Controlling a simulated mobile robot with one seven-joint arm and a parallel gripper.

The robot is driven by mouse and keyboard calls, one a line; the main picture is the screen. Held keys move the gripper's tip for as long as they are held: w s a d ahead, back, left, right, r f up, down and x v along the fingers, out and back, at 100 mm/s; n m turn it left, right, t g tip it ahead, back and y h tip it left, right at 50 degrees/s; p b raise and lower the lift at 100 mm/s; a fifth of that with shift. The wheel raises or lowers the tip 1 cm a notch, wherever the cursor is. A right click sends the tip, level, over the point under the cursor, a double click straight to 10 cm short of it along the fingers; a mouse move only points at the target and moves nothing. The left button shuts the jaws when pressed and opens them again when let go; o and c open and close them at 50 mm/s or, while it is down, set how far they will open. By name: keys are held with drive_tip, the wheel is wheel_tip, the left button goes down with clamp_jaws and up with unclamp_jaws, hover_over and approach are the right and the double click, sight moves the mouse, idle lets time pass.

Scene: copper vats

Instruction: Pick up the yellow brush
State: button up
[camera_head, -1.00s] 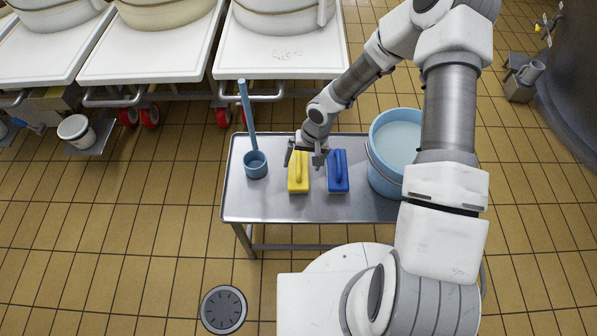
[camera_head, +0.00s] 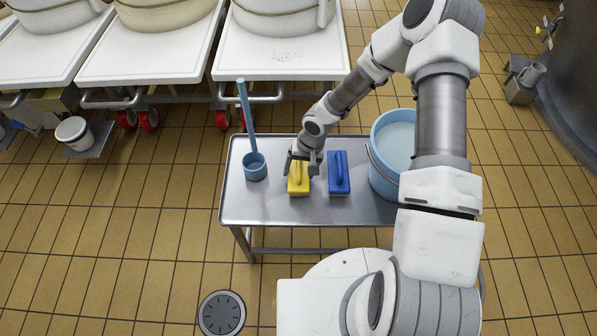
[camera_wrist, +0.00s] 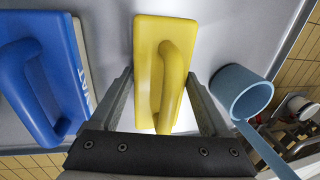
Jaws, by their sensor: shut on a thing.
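The yellow brush (camera_head: 299,189) lies on the metal table (camera_head: 265,205), left of the blue brush (camera_head: 338,185). My gripper (camera_head: 301,172) is down over the yellow brush and covers its far part in the head view. In the wrist view, the yellow brush (camera_wrist: 148,45) with its raised handle sits between my two gripper fingers (camera_wrist: 160,85), one along each side. My gripper is shut on it. The brush appears to rest on the table top. Its underside is hidden.
The blue brush also shows close beside in the wrist view (camera_wrist: 50,90). A blue ladle (camera_head: 255,168) with a tall upright handle stands on the left, and a large blue bucket (camera_head: 393,140) on the right. The table front is clear.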

sight(299, 163)
drive_tip(key=shift+c, duration=0.2)
drive_tip(key=shift+r, duration=0.5)
wheel_tip(299, 163, up, 4)
drive_tip(key=shift+w+f+p, duration=0.1)
drive_tip(key=shift+p, duration=1.05)
drive_tip(key=w+a+r+p, duration=0.2)
drive_tip(key=w+a+r, duration=0.3)
drive_tip(key=w, duration=0.5)
drive_tip(key=shift+a+r, duration=0.2)
drive_tip(key=shift+r, duration=0.4)
drive_tip(key=shift+w, duration=0.1)
drive_tip(key=o, duration=1)
drive_tip(key=shift+c, duration=0.2)
drive_tip(key=c, duration=0.7)
drive_tip(key=shift+d+r, duration=0.1)
